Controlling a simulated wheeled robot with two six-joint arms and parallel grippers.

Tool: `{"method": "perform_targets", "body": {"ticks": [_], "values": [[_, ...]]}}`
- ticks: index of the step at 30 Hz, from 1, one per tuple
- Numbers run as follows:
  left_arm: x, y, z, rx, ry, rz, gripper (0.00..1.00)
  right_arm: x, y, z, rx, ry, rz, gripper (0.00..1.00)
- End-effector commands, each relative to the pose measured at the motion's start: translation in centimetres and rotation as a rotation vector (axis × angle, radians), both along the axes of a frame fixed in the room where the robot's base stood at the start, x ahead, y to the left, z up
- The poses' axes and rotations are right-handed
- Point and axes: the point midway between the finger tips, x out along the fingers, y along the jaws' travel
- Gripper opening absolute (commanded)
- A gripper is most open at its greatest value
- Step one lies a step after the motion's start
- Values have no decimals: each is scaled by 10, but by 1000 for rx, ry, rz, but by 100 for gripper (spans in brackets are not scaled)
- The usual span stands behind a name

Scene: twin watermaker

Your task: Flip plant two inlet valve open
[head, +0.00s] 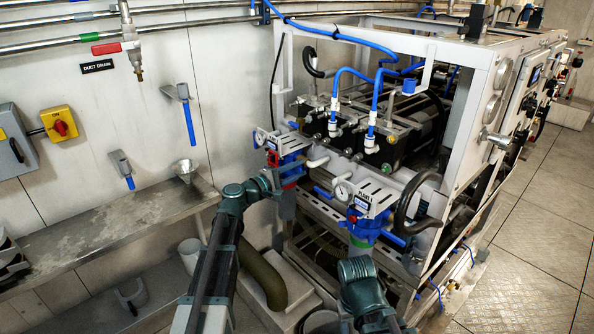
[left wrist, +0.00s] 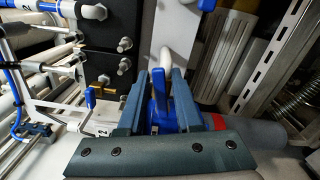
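In the head view, my left gripper (head: 277,178) is at the left blue filter-like unit (head: 287,146), below its pressure gauge. In the left wrist view, the two fingers of my left gripper (left wrist: 159,100) stand apart on either side of a blue valve handle (left wrist: 159,92). Narrow gaps seem to show beside the handle, so it looks not clamped. A white pipe (left wrist: 166,58) shows behind it. I cannot read a label naming this valve. Of my right arm, only a teal joint and link show low in the head view; its gripper is not seen.
A second blue unit (head: 362,226) with a gauge and label stands to the right. A white frame (head: 464,135) surrounds the machine. A metal shelf (head: 95,235) runs along the left wall. In the left wrist view, a small blue lever (left wrist: 90,97) and a slotted upright (left wrist: 285,45) are near.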

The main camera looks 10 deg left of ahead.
Motion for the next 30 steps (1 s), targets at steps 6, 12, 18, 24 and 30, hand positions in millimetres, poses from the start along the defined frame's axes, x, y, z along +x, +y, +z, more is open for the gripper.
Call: {"method": "perform_targets", "body": {"ticks": [6,12,18,24,30], "values": [[0,0,0,0,0,0,0,0,0,0,0,0,0,50],[0,0,0,0,0,0,0,0,0,0,0,0,0,50],[-1,-1,-7,91,-73,0,0,0,0,-7,0,0,0,50],[-1,-1,-11,198,-158,0,0,0,0,-11,0,0,0,50],[-1,-1,-11,218,-174,0,0,0,0,-11,0,0,0,50]]}}
